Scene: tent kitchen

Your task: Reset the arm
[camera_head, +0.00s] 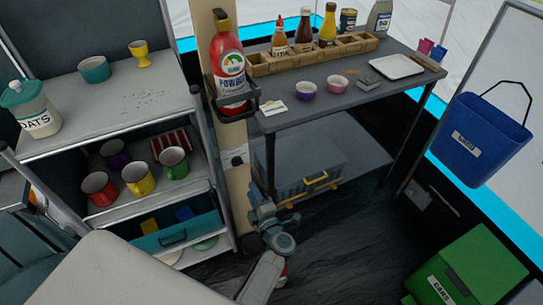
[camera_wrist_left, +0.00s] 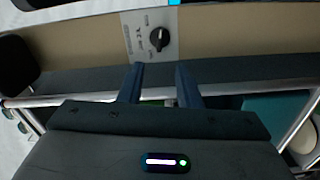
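My left arm comes up from the bottom of the head view, and my left gripper (camera_head: 256,190) is in front of the lower part of the wooden post (camera_head: 222,140). In the left wrist view the two dark fingers of the left gripper (camera_wrist_left: 160,72) stand apart with nothing between them. A dial panel (camera_wrist_left: 152,38) on the post lies just beyond the fingertips; I cannot tell whether they touch it. My right gripper is in neither view.
A shelf unit (camera_head: 110,100) with mugs stands left of the post. A red extinguisher (camera_head: 229,65) hangs on it. Right are a dark table (camera_head: 330,105) with bottles, a grey crate (camera_head: 300,175) below, a blue bin (camera_head: 480,140) and a green box (camera_head: 470,270). Dark floor lies between.

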